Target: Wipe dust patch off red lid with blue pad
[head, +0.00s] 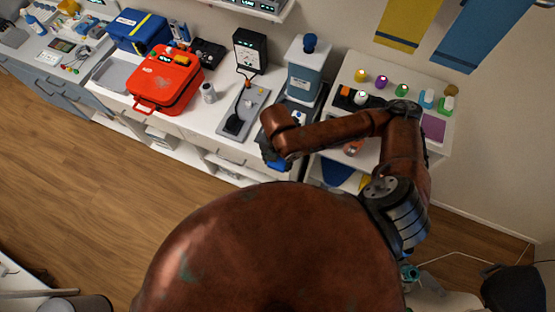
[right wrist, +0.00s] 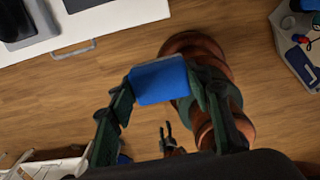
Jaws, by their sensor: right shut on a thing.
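My right gripper (right wrist: 160,85) is shut on the blue pad (right wrist: 160,82); in the right wrist view the pad sits between the two fingers with the wood floor behind it. In the head view my right arm reaches left across the side table, and the gripper with the pad (head: 277,164) is just off the front edge of the white counter. The red lid is the top of a red case (head: 167,77) on the counter, left of my gripper and well apart from it. I cannot make out the dust patch at this size.
A blue case (head: 139,31) stands behind the red case. A small grey canister (head: 208,92), a grey board with a black tool (head: 240,117) and a black meter box (head: 250,50) stand between the red case and my gripper. A blue-grey dispenser (head: 306,70) stands behind my arm.

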